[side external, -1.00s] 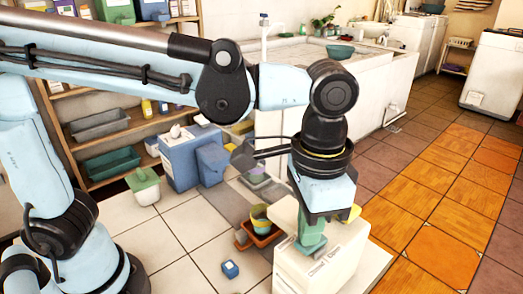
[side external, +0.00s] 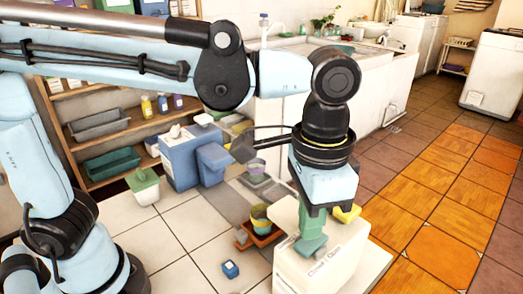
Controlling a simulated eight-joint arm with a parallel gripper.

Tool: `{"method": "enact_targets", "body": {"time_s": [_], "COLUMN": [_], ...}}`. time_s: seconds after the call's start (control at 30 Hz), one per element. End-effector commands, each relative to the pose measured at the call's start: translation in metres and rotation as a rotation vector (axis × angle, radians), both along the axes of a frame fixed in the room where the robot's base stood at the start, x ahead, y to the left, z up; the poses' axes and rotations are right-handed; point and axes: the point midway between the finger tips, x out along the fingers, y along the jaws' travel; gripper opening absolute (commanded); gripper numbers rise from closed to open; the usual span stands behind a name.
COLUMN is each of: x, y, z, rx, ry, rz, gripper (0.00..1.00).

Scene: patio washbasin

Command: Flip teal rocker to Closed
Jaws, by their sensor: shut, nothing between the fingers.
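The teal rocker (side external: 308,246) appears as a small teal piece on top of the white box (side external: 317,273), at the lower middle of the side external view. Small dark lettering on the box in front of it is too small to read. My gripper (side external: 312,236) points down over the rocker and is shut. A green part and a yellow part show at its lower end. The green part overlaps the rocker in the picture, so I cannot tell whether they touch or which way the rocker is tilted.
Blue bins (side external: 190,160) stand behind, near the shelves. The orange floor at right is clear.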

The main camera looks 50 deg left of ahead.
Motion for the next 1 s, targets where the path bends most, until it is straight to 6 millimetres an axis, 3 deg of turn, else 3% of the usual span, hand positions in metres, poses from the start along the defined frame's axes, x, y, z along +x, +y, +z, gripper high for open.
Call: {"method": "enact_targets", "body": {"time_s": [0.6,1.0], "x": [0.0,0.0], "y": [0.0,0.0], "z": [0.044,0.05], "rx": [0.0,0.0], "ry": [0.0,0.0], "rz": [0.0,0.0], "gripper": [0.0,0.0]}}
